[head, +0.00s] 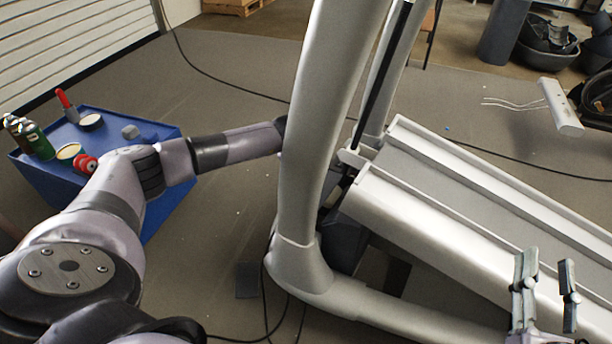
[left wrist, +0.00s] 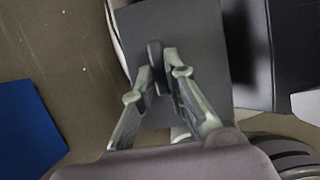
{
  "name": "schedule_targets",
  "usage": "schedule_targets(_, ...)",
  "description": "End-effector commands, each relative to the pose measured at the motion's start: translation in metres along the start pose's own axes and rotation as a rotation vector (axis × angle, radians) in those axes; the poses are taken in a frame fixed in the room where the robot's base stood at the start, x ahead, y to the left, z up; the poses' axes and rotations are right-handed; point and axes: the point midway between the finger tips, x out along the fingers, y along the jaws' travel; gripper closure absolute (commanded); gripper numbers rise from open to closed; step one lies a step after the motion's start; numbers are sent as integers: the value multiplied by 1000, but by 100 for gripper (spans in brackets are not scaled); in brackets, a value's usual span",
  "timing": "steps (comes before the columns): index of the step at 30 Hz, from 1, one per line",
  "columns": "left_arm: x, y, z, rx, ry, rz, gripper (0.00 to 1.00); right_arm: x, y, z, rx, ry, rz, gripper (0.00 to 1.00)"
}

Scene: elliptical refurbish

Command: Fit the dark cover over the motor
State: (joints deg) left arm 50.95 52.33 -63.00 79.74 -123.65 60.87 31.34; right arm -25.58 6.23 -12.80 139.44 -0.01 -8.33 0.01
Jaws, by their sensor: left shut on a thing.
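In the left wrist view my left gripper (left wrist: 168,72) is shut on a small upright tab of the dark cover, a flat dark grey panel (left wrist: 205,40). In the head view the left arm passes behind the machine's thick grey post, so that gripper is hidden. A dark boxy part (head: 347,243) shows just right of the post's foot; I cannot tell whether it is the motor or the cover. A black part (left wrist: 292,50) lies right of the panel in the left wrist view. My right gripper (head: 546,280) is open and empty at the lower right, before the machine's rail.
The grey elliptical frame (head: 325,110) and its long rails (head: 440,225) fill the centre and right. A blue cart (head: 165,205) with cans and tools stands at left. Black cables cross the floor. A white part (head: 562,108) and dark bins (head: 548,42) are at upper right.

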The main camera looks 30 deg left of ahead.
Motion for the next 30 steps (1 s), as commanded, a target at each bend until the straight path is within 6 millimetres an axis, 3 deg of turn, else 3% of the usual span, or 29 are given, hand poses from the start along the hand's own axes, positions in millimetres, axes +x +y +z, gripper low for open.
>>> schedule_targets(14, 6, -5, -6, 11, 6, -4, 100, 0, -1, -3, 2, 21, -1, 65)
schedule_targets(15, 6, -5, -6, 11, 6, -4, 85, 0, -1, -3, 2, 21, -1, 65)
schedule_targets(25, 6, -5, -6, 10, 8, -4, 64, 0, -1, -3, 2, 20, -2, 65)
schedule_targets(30, 6, -5, -6, 10, 8, -4, 64, 0, -1, -3, 2, 20, -1, 65)
